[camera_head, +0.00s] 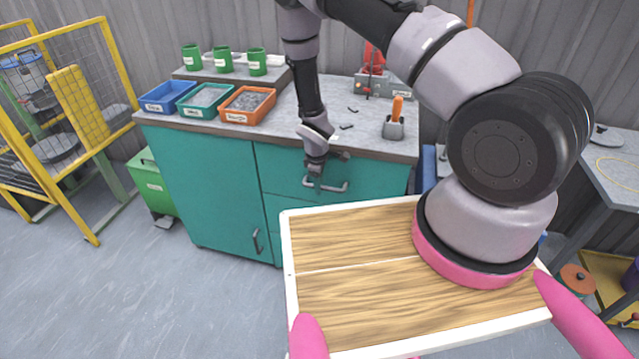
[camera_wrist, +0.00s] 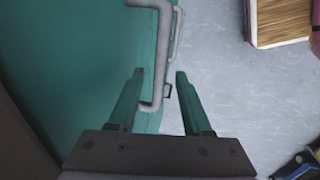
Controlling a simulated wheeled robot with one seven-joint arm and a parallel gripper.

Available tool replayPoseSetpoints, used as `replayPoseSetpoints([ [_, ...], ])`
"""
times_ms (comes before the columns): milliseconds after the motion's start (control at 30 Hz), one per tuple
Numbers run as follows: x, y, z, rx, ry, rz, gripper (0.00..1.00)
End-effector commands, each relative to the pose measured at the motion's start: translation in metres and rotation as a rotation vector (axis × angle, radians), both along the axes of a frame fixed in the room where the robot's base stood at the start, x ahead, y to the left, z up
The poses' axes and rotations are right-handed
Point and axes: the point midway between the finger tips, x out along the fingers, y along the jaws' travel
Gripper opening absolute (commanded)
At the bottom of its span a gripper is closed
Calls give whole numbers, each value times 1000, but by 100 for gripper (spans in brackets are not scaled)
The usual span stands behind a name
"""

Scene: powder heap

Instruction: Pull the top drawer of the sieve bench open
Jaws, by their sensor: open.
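The sieve bench (camera_head: 215,195) is a teal cabinet with a grey worktop, left of centre in the head view. Its top drawer (camera_head: 372,185) is at the right of the front and looks shut. The drawer's grey bar handle (camera_head: 337,188) is partly hidden by my gripper (camera_head: 316,182). In the wrist view, my gripper (camera_wrist: 160,76) is open, with a green finger on each side of the handle (camera_wrist: 161,45). The bar appears between the fingers; I cannot tell whether either touches it. Another handle (camera_wrist: 178,30) shows beyond it.
On the worktop stand blue (camera_head: 165,97), green (camera_head: 203,100) and orange trays (camera_head: 249,105), green cups (camera_head: 223,60) and an orange-handled tool (camera_head: 394,120). My wooden-topped base is in front of the bench. Grey floor (camera_head: 190,300) is clear at the left.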

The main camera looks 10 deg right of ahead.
Motion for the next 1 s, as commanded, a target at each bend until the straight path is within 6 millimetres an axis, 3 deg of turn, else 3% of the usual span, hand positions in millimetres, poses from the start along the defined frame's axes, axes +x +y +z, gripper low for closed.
replayPoseSetpoints([
  [267,0,0,-1,0,0,-1,49],
  [400,0,0,-1,0,0,-1,0],
  [1000,0,0,-1,0,0,-1,0],
])
